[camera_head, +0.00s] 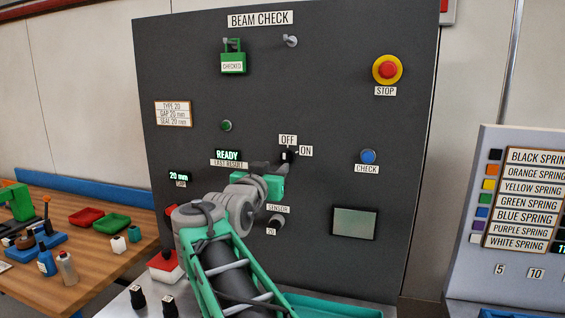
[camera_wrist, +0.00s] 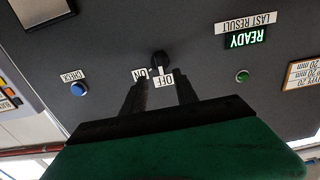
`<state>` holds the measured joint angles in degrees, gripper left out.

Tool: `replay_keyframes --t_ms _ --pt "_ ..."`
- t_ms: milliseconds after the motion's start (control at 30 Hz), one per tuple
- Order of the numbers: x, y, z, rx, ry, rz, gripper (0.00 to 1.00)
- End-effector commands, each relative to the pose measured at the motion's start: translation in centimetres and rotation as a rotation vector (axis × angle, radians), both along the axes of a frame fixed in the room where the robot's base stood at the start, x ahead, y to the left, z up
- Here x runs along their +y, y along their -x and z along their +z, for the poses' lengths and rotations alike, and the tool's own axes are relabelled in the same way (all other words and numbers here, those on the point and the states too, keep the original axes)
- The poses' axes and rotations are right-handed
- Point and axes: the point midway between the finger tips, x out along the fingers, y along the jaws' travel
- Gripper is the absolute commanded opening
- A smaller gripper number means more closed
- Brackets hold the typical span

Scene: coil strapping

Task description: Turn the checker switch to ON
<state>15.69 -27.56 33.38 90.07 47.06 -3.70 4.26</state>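The checker switch (camera_head: 289,153) is a small black knob on the dark BEAM CHECK panel, with the OFF label (camera_head: 288,140) above it and the ON label (camera_head: 306,151) to its right. A small pale mark shows on it, but its exact direction is too small to tell. My gripper (camera_head: 279,164) is at the switch, partly hiding it from below. In the wrist view, which is upside down, the two dark fingers of my gripper (camera_wrist: 160,77) are apart, and the knob (camera_wrist: 158,60) lies just beyond the gap between their tips. Contact cannot be told.
The blue CHECK button (camera_head: 368,156) is to the right, and the red STOP button (camera_head: 387,69) is above it. A green READY display (camera_head: 228,155) is left of the switch. A green CHECKED tag (camera_head: 233,62) hangs above. The panel around the switch is mostly flat.

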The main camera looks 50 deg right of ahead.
Motion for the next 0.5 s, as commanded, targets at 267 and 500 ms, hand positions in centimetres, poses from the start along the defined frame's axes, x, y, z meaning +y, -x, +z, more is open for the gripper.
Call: replay_keyframes --t_ms 267,500 --pt "-4.3 -2.0 0.5 -0.002 0.006 -0.007 0.35" --pt "-6.6 -3.4 0.4 -0.004 0.006 -0.001 0.35"
